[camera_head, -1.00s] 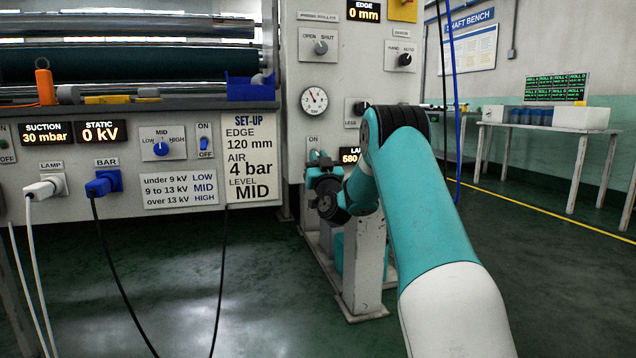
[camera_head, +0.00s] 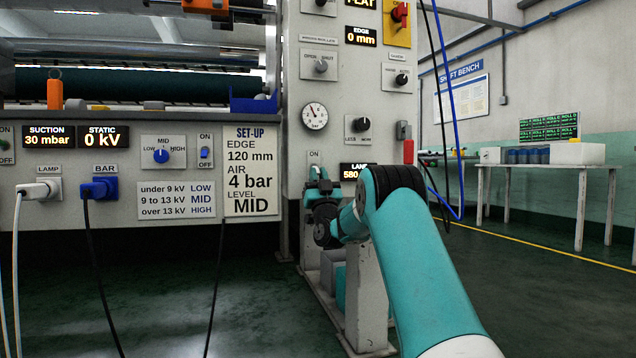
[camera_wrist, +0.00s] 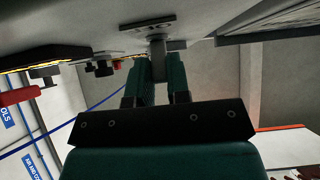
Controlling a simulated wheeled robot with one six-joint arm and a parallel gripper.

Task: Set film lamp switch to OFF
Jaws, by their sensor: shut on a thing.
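The switch is on the pale machine panel, under an ON label, beside a display partly hidden by my arm that reads 580. In the head view its plate (camera_head: 314,157) shows only at the top; my gripper (camera_head: 318,173) covers the rest. In the wrist view its plate (camera_wrist: 150,22) carries blurred lettering, and a short grey lever (camera_wrist: 157,43) stands out from it. My gripper's green fingers (camera_wrist: 159,68) are shut on the end of this lever. I cannot tell the switch's position.
A gauge (camera_head: 315,116) and a rotary knob (camera_head: 362,125) sit above the switch. A red-handled lever (camera_head: 408,149) hangs right of it. A grey post frame (camera_head: 368,290) stands below my arm. Blue and black hoses hang at the right. Open floor lies front left.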

